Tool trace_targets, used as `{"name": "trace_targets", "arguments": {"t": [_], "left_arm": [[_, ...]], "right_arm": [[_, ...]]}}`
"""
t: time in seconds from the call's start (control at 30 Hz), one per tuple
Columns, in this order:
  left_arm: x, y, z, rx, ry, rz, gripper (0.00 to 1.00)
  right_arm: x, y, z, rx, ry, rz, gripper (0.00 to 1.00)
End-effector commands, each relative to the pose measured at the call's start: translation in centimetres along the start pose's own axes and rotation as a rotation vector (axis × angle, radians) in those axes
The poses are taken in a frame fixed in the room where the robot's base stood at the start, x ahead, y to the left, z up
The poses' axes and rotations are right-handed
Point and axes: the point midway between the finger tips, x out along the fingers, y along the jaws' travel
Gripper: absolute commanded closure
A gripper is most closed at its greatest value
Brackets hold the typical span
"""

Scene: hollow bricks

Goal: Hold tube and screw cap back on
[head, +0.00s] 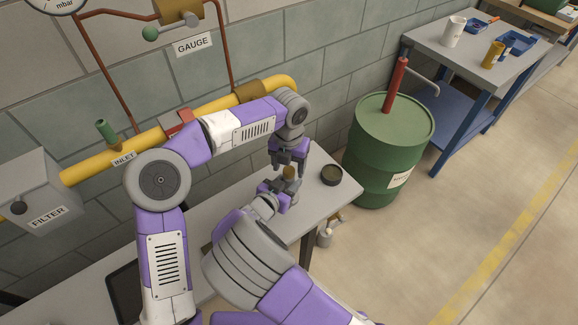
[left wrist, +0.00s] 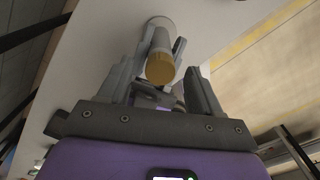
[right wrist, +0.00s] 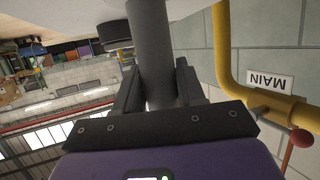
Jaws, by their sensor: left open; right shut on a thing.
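The tube, grey in the right wrist view (right wrist: 151,50), stands between the fingers of my right gripper (right wrist: 155,88), which is shut on it. In the left wrist view a tan-yellow cap (left wrist: 160,68) sits at the near end of the tube; whether it is threaded on I cannot tell. The cap also shows small in the head view (head: 289,172). My left gripper (head: 289,168) points down from above, open; its fingers (left wrist: 161,85) stand on either side of the cap with gaps. My right gripper (head: 279,190) is below it, partly hidden by its own arm.
A dark round tin (head: 331,176) stands on the grey table (head: 312,205) just right of the grippers, near its edge. A green drum (head: 385,150) with a red pump stands beyond. A yellow pipe (head: 90,172) runs along the wall behind my left arm.

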Motion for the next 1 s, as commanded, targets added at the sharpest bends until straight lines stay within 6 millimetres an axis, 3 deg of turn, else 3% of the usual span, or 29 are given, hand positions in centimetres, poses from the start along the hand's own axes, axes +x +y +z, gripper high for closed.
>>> {"name": "trace_targets", "arguments": {"t": [0.3,0.5,0.7,0.97,1.0], "left_arm": [[-6.5,-0.1,0.1,-0.001,-0.008,-0.001,0.36],[-9.9,-0.1,0.1,0.0,-0.005,-0.002,0.36],[-11.2,0.0,0.0,0.001,-0.003,-0.001,0.36],[-11.3,0.0,0.0,0.001,-0.002,-0.001,0.36],[-11.3,0.0,0.0,0.001,-0.002,-0.001,0.36]], "right_arm": [[0.0,0.0,0.0,0.0,0.0,-0.001,1.0],[0.0,0.0,0.0,0.0,0.0,-0.001,1.0],[0.0,0.0,0.0,0.0,0.0,-0.001,1.0],[0.0,0.0,0.0,0.001,0.0,-0.001,1.0],[0.0,0.0,0.0,0.001,0.0,-0.001,0.59]]}}
